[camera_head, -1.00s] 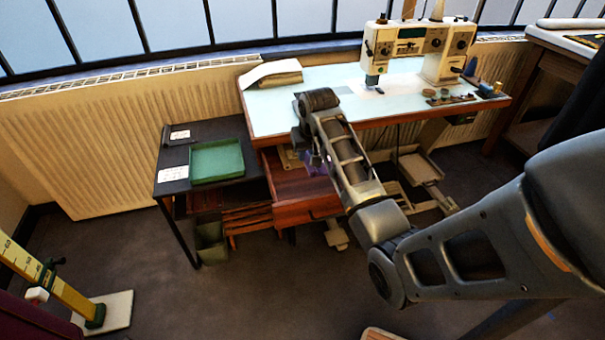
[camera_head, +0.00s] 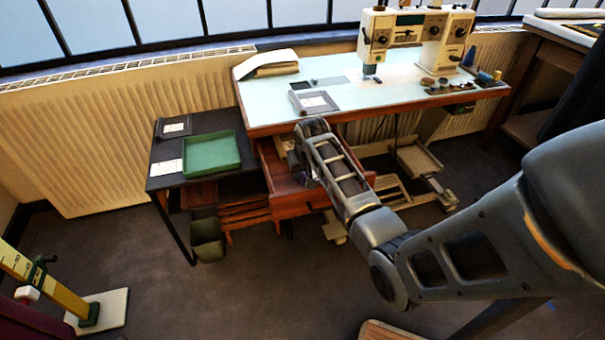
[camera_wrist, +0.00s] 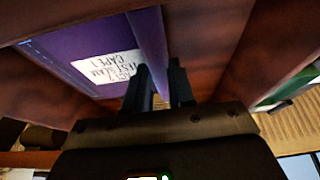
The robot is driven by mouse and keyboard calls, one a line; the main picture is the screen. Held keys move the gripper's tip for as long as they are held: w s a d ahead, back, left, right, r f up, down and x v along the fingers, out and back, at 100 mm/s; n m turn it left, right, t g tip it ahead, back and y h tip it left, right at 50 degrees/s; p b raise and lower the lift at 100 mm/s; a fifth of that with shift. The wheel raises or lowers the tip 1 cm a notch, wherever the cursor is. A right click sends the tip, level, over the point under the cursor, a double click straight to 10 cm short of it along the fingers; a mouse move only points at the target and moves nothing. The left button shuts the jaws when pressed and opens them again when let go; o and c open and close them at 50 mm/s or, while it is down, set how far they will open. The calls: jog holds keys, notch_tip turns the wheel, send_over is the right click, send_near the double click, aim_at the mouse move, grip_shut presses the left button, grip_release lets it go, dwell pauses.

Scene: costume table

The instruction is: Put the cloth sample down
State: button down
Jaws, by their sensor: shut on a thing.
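My gripper (camera_wrist: 160,88) is shut on a raised fold of the purple cloth sample (camera_wrist: 75,52), which has a white handwritten label (camera_wrist: 105,68) reading roughly "Act 2 test seam cape 1". In the wrist view, red-brown wooden walls stand on both sides of the cloth. In the head view, my gripper is at the open wooden drawer (camera_head: 285,187) under the sewing table, mostly hidden by my arm. Whether the cloth rests on the drawer floor is unclear.
The pale blue table top (camera_head: 400,92) holds a sewing machine (camera_head: 415,42), a grey labelled sample (camera_head: 314,102) and small items. A green tray (camera_head: 211,152) sits on a dark side table (camera_head: 165,150) to the left. A bin (camera_head: 207,238) stands below.

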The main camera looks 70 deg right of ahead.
jog(key=shift+f, duration=0.45)
jog(key=shift+f, duration=0.15)
jog(key=c, duration=1)
grip_release()
jog(key=shift+o, duration=0.2)
jog(key=p+v, duration=0.1)
jog(key=v, duration=1.1)
